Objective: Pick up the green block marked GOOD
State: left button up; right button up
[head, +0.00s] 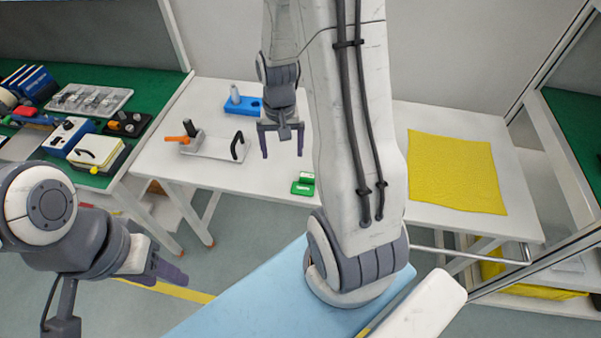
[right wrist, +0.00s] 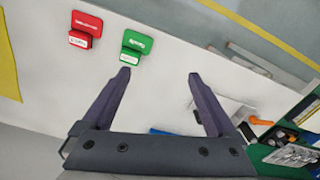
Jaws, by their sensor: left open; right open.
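The green block (head: 304,186) lies on the white table near its front edge, just left of my right arm. It also shows in the right wrist view (right wrist: 138,42), with white lettering and a white label too small to read surely. My right gripper (head: 282,153) is open and empty, pointing down behind and left of the green block. In the right wrist view its fingertips (right wrist: 160,75) are apart, and the block is beyond the left finger, not between them. My left gripper (head: 168,270) is open and empty at the lower left, away from the table.
A red block (right wrist: 84,29) lies beside the green one; my right arm hides it in the head view. A grey fixture (head: 213,148) with black and orange handles and a blue fixture (head: 242,104) stand left. A yellow mat (head: 456,172) covers the table's right part.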

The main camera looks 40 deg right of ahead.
jog(key=s+d+f+m, duration=0.25)
jog(key=d+f, duration=0.25)
jog(key=d, duration=0.3)
send_over(307, 176)
jog(key=shift+m, duration=0.35)
jog(key=f, duration=0.4)
jog(key=shift+s+d+f, duration=0.3)
jog(key=shift+s+f, duration=0.05)
jog(key=shift+f, duration=0.05)
jog(key=f, duration=0.3)
jog(key=f+p, duration=0.1)
jog(key=f, duration=0.1)
jog(key=shift+w+a, duration=0.25)
jog(key=shift+w, duration=0.05)
jog(key=shift+f, duration=0.45)
jog(key=c, duration=1.4)
jog(key=shift+c, duration=0.2)
jog(key=shift+r, duration=0.1)
